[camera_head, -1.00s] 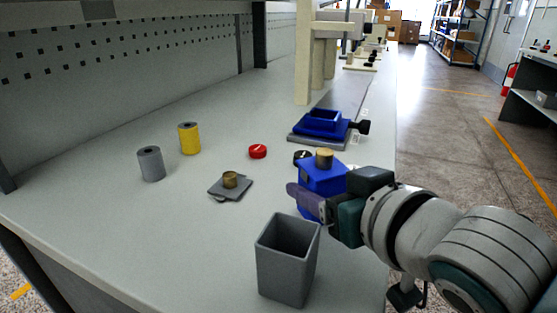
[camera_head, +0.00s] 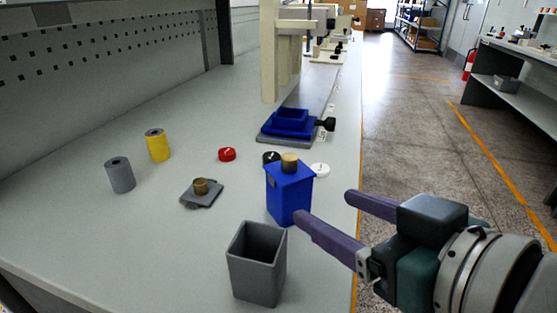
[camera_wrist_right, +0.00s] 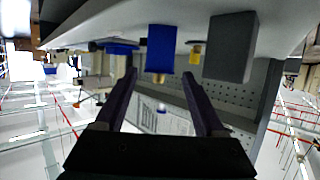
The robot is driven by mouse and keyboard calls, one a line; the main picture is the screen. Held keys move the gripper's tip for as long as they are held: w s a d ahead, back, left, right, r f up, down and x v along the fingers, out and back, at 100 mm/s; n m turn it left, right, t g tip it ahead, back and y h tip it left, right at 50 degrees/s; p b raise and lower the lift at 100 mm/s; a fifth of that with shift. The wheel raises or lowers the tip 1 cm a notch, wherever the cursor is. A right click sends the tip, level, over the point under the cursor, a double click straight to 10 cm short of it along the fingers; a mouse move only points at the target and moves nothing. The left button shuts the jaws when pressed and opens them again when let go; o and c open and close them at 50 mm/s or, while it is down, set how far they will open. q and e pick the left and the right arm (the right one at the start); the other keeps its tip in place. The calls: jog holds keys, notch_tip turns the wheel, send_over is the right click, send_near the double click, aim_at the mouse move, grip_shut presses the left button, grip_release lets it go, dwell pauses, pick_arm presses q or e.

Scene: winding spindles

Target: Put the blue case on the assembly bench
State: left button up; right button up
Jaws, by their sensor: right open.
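The blue case (camera_head: 288,195), with a brass knob (camera_head: 289,163) on top, stands upright on the grey assembly bench (camera_head: 120,240). My right gripper (camera_head: 324,205) is open and empty to the right of the case, near the bench's right edge. One fingertip is close to the case's lower right side; a small gap or a touch cannot be told. In the right wrist view the case (camera_wrist_right: 161,45) appears upside down between and beyond the spread fingers (camera_wrist_right: 160,75). My left gripper is not in view.
A grey open bin (camera_head: 257,265) stands in front of the case. A blue fixture (camera_head: 291,122) lies behind it. Red (camera_head: 227,154), black (camera_head: 271,157) and white (camera_head: 320,170) caps, a grey plate (camera_head: 202,194), a grey spool (camera_head: 120,176) and a yellow spool (camera_head: 157,145) are nearby.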

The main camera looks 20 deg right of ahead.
jog(key=shift+s+d+r, duration=0.1)
jog(key=shift+s+r, duration=0.05)
jog(key=shift+s, duration=0.25)
jog(key=shift+s+d, duration=0.15)
jog(key=shift+s, duration=0.05)
jog(key=s+d+f+g+h, duration=0.1)
jog(key=s+f+g, duration=0.2)
jog(key=s+g, duration=0.2)
jog(key=s+d+f+g+h, duration=0.1)
jog(key=s+f+g, duration=0.3)
jog(key=s, duration=0.5)
jog(key=shift+s+d+g, duration=0.4)
jog(key=shift+d+g, duration=0.1)
jog(key=shift+g, duration=0.1)
notch_tip(320, 180, up, 54)
jog(key=p, duration=5.4)
jog(key=shift+r, duration=0.15)
